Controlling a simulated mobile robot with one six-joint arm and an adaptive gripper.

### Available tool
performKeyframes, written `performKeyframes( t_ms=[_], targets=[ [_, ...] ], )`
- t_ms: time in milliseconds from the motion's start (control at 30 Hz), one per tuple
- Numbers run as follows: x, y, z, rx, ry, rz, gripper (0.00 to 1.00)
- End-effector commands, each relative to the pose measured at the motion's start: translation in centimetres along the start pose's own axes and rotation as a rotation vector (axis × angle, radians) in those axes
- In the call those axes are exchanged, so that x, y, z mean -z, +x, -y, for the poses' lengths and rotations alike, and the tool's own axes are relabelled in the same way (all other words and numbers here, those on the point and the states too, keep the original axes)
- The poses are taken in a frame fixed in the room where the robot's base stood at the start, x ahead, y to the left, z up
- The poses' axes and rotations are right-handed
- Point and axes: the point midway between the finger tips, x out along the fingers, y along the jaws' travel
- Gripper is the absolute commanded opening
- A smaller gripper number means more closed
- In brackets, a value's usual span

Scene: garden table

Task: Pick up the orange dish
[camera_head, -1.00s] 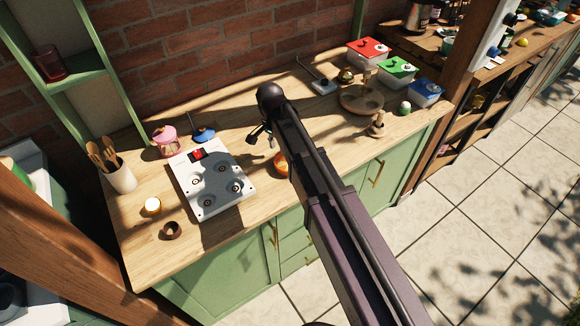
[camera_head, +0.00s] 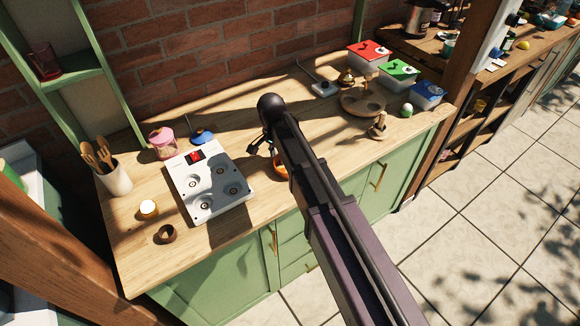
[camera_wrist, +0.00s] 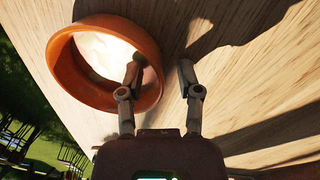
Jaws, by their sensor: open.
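The orange dish (camera_wrist: 70,65) is a round bowl with a pale, sunlit inside, sitting on the wooden worktop near its front edge. It fills the upper left of the wrist view. In the head view only a small part of the dish (camera_head: 280,166) shows beside my arm, which hides the rest. My gripper (camera_wrist: 160,66) is open. In the wrist view its left finger overlaps the dish's right rim, and its right finger is over bare wood. I cannot tell whether the left finger touches the dish. In the head view my gripper (camera_head: 264,148) is small and dark.
A white hot-plate panel (camera_head: 208,183) lies left of my gripper, with a pink-lidded jar (camera_head: 163,145) and a blue item (camera_head: 201,135) behind it. A round wooden stand (camera_head: 362,103) and lidded boxes (camera_head: 398,73) stand to the right. Bare worktop lies behind my gripper.

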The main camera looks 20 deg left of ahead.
Motion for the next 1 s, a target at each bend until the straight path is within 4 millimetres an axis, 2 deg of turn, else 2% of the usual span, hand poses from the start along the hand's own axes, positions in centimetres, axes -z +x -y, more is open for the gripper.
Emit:
performKeyframes(
  t_ms=[133, 200, 300, 767, 1000],
  targets=[
    [-0.01, 0.00, 0.01, 0.000, 0.000, 0.000, 0.46],
    [-0.02, 0.00, 0.01, 0.000, 0.000, 0.000, 0.25],
    [-0.02, 0.00, 0.02, 0.000, 0.000, 0.000, 0.00],
    [-0.04, -0.07, 0.02, 0.000, -0.001, 0.000, 0.00],
    [-0.06, -0.79, -0.05, 0.000, -0.001, 0.000, 0.00]
  ],
)
